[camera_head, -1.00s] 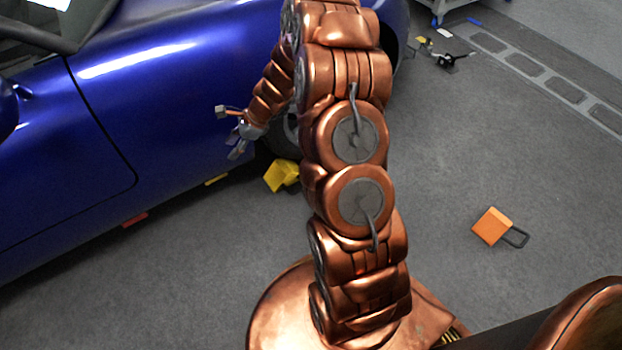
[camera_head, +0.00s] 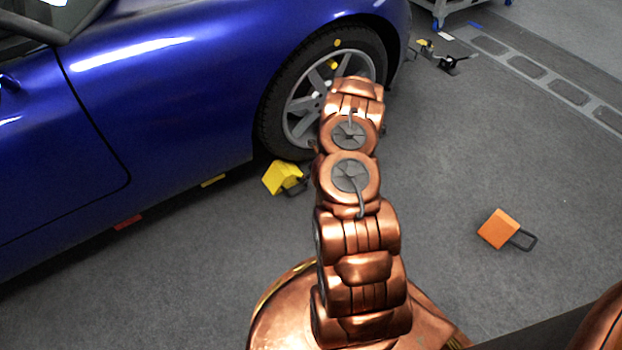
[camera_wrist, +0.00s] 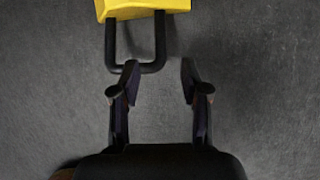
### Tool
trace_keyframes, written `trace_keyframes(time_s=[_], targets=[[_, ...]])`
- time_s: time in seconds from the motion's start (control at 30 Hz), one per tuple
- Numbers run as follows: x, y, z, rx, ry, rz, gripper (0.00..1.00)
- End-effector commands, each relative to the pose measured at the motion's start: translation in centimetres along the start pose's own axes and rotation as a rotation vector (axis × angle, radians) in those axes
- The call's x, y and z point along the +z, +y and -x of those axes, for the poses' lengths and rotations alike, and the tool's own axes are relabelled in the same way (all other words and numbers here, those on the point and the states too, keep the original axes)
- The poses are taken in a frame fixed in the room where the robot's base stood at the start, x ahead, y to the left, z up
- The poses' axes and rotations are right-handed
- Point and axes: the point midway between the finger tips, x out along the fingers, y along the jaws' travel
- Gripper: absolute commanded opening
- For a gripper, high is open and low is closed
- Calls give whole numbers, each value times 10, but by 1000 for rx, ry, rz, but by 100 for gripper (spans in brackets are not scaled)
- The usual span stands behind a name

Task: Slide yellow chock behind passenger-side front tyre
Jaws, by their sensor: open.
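The yellow chock (camera_head: 281,177) lies on the grey floor at the rear lower side of the blue car's front tyre (camera_head: 270,128), close to the tread. I cannot tell whether they touch. Its dark loop handle (camera_head: 296,189) points away from the car. In the wrist view the chock (camera_wrist: 146,8) is at the top edge, its handle (camera_wrist: 152,68) reaching down toward my gripper. My gripper (camera_wrist: 158,75) is open, its two fingertips near the handle's closed end, with nothing clearly held. In the head view my arm hides the gripper.
An orange chock (camera_head: 498,229) with a dark handle lies on open floor at the right. Yellow (camera_head: 213,181) and red (camera_head: 128,222) pieces lie by the car's sill. A wheeled cart (camera_head: 462,10) stands at the back. Floor on the right is mostly clear.

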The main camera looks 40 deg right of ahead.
Motion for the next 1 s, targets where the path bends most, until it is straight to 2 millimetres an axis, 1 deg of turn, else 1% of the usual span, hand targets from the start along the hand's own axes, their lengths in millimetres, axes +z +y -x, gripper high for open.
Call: trace_keyframes(time_s=[0.37, 0.53, 0.67, 1.0], targets=[[0, -1, -1, -2, 0, -4, 46], [-1, -2, -8, -2, 0, -3, 46], [-1, -2, -20, -2, 0, 0, 46], [-3, -2, -67, -1, 1, -2, 46]])
